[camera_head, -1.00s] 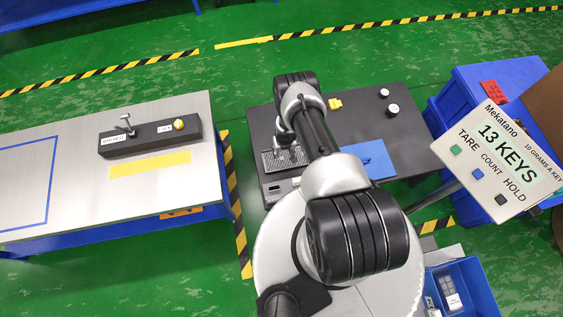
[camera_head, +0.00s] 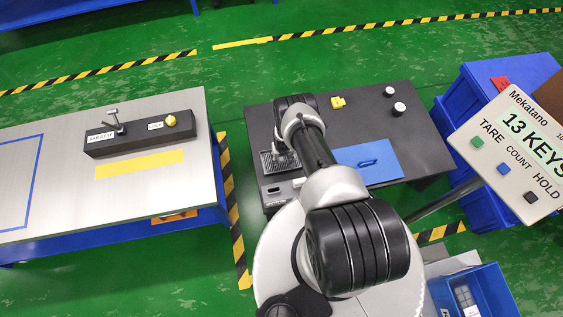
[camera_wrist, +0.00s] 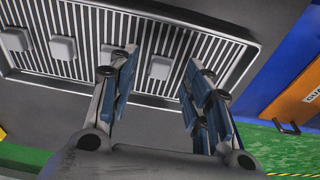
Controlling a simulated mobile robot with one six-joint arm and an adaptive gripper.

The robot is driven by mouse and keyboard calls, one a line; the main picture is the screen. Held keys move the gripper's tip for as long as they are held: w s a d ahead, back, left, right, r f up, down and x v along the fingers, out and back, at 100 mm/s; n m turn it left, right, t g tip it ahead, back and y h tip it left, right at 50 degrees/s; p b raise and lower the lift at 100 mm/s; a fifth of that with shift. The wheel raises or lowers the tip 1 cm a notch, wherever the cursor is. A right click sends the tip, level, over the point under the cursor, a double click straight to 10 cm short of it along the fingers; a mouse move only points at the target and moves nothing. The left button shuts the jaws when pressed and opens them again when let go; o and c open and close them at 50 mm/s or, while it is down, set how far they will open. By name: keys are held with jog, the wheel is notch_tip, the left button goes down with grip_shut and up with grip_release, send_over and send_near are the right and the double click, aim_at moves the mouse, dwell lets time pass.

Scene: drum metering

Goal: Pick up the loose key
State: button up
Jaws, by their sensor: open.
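My gripper (camera_wrist: 163,60) is open, with its two blue-padded fingers spread in the wrist view. A pale grey square key (camera_wrist: 158,68) lies on the ribbed tray (camera_wrist: 195,102), seen in the gap between the fingers; the fingers do not grip it. Several similar keys, such as one at the left (camera_wrist: 62,47), sit in a row on the same tray. I cannot tell which one is the loose key. In the head view my gripper (camera_head: 282,158) is low over the tray (camera_head: 268,166) at the dark bench's left side, partly hidden by my arm.
The dark bench (camera_head: 425,150) also holds a blue panel (camera_head: 368,165), a yellow item (camera_head: 338,102) and two white-topped pieces (camera_head: 399,108). A display (camera_head: 515,150) reads "13 KEYS". At left, a steel table (camera_head: 60,185) bears a black block (camera_head: 140,136). A blue bin (camera_head: 480,295) stands lower right.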

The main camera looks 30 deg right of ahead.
jog(key=shift+w+f, duration=0.1)
jog(key=shift+f, duration=0.35)
jog(key=c, duration=0.8)
jog(key=shift+r, duration=0.1)
